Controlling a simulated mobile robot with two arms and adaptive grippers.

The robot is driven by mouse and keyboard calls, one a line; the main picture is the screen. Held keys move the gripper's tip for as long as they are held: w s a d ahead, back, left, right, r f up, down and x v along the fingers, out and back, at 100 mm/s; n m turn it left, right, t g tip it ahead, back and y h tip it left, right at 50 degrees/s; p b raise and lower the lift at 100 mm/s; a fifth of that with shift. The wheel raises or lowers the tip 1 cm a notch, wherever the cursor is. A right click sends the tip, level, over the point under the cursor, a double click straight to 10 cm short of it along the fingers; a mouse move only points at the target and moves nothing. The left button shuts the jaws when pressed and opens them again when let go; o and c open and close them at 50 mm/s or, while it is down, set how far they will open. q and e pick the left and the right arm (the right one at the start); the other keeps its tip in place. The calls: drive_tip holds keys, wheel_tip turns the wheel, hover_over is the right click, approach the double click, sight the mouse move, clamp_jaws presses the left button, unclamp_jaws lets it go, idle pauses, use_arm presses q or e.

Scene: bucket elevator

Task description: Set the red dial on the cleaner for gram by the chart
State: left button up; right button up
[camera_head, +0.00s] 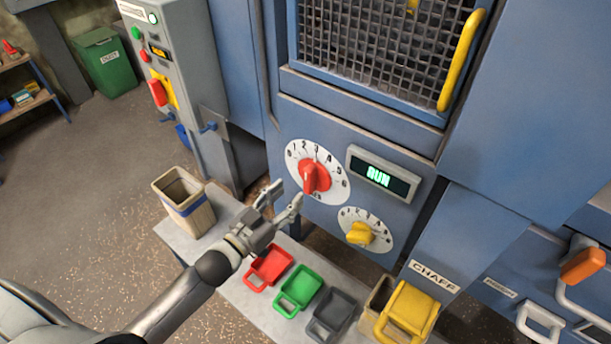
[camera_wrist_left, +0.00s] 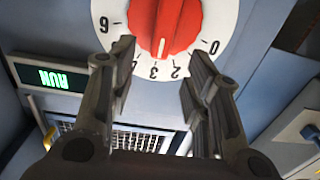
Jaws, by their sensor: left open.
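The red dial (camera_head: 311,176) sits on a white numbered disc on the blue cleaner (camera_head: 262,70). In the left wrist view the red dial (camera_wrist_left: 165,22) shows upside down, its white line lying between 2 and 3. My left gripper (camera_head: 287,193) is open and empty, just left of and below the dial. In the left wrist view the fingers (camera_wrist_left: 162,62) are apart, with the dial beyond and between their tips; I see no contact. The lit display (camera_head: 378,173) reads RUN. No chart shows in either view. My right gripper is out of view.
A yellow dial (camera_head: 360,234) sits below the red one. Under the arm, a grey bench (camera_head: 233,279) carries a bin (camera_head: 185,206) and red (camera_head: 268,267), green (camera_head: 298,289) and grey (camera_head: 332,314) scoops. A yellow scoop (camera_head: 408,311) stands by the CHAFF chute (camera_head: 455,240).

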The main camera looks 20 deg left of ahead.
sight(309, 180)
use_arm(q)
drive_tip(key=p+x, duration=0.1)
drive_tip(key=x, duration=0.6)
drive_tip(key=shift+w+f, duration=0.1)
drive_tip(key=shift+w, duration=0.15)
clamp_jaws()
drive_tip(key=shift+s+d+f+m, duration=0.1)
drive_tip(key=shift+d+m, duration=0.1)
drive_tip(key=shift+m, duration=1.05)
drive_tip(key=shift+s+d+f+m, duration=0.1)
drive_tip(key=shift+d+m, duration=0.1)
drive_tip(key=shift+m, duration=1.05)
unclamp_jaws()
drive_tip(key=v, duration=1.2)
drive_tip(key=shift+r, duration=0.1)
